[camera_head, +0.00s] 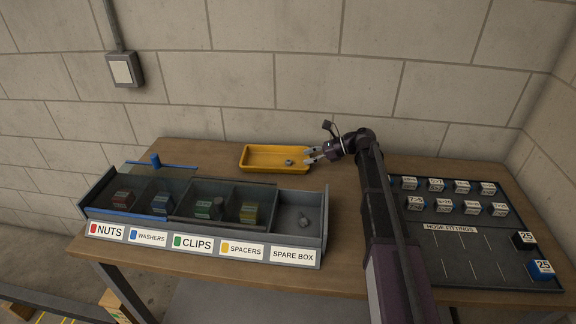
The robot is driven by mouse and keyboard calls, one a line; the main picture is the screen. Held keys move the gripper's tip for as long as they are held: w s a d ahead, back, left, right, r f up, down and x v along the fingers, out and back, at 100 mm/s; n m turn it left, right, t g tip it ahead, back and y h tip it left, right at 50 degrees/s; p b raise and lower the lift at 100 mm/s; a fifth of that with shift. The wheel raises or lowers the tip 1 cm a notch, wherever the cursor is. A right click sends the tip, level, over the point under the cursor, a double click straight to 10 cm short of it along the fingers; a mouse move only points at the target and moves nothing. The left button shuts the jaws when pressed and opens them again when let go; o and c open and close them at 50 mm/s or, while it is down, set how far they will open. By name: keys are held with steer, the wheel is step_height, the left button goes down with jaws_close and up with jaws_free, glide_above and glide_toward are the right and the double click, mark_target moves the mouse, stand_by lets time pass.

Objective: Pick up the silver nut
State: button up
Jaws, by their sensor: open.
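A small silver-grey piece (289,162), which looks like the nut, lies in the yellow tray (262,148) toward its right end. My gripper (308,156) is open at the right end of the tray, with its fingers pointing left toward the piece. The fingers appear apart from it and empty. Another small grey part (304,221) sits in the spare box compartment of the divided bin; its exact shape is too small to tell.
A divided bin (325,232) with labelled compartments stands at the front left, partly under a clear cover with a blue handle (156,160). A dark hose fittings board (470,262) holds several labelled blocks at the right. The wooden table (215,155) is bare around the tray.

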mark_target(291, 162)
steer(key=shift+a, duration=0.1)
steer(key=shift+b+x, duration=1.05)
steer(key=shift+x, duration=1.65)
steer(key=c, duration=0.7)
